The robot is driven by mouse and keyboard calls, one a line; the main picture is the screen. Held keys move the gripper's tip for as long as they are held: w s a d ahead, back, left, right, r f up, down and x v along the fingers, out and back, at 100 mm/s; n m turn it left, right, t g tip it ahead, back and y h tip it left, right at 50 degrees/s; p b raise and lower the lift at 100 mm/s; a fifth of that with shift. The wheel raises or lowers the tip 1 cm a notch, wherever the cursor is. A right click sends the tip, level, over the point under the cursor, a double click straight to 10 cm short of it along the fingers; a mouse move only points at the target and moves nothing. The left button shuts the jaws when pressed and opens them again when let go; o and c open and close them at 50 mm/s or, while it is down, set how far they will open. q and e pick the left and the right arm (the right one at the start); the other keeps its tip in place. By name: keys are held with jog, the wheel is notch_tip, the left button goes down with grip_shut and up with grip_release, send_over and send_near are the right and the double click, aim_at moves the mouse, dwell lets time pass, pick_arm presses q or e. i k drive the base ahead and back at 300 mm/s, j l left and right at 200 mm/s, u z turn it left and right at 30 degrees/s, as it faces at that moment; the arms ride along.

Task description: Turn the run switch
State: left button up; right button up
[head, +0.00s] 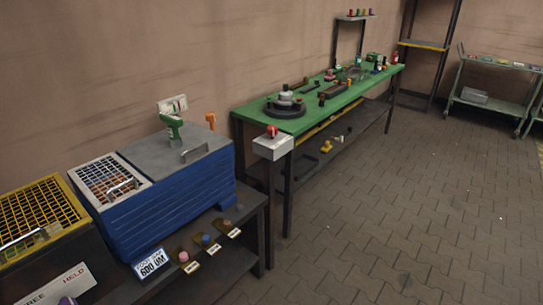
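Several round knobs sit on small dark plates with white tags at the front of the blue machine: a pink one (183,257), a blue one (206,239) and a reddish one (227,223). A white box with a red knob (272,132) is fixed at the near corner of the green bench. The tag lettering is too small to read, so I cannot tell which of these is the run switch. Neither of my grippers is in view.
The blue machine (170,210) has a grey lid and a green handle (173,128). A yellow grille (40,215) stands at the left. The green bench (340,100) runs along the wall. A trolley (490,100) stands at the back right. The paved floor (420,200) at right is clear.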

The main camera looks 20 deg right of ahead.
aim_at(273, 131)
jog(key=i+l, duration=0.25)
jog(key=i+l+u, duration=0.15)
jog(key=i+l, duration=0.15)
jog(key=l, duration=0.2)
jog(key=i+l, duration=0.25)
jog(key=l, duration=0.15)
jog(key=i+l+u, duration=0.1)
jog(key=i+l, duration=0.15)
jog(key=l, duration=0.15)
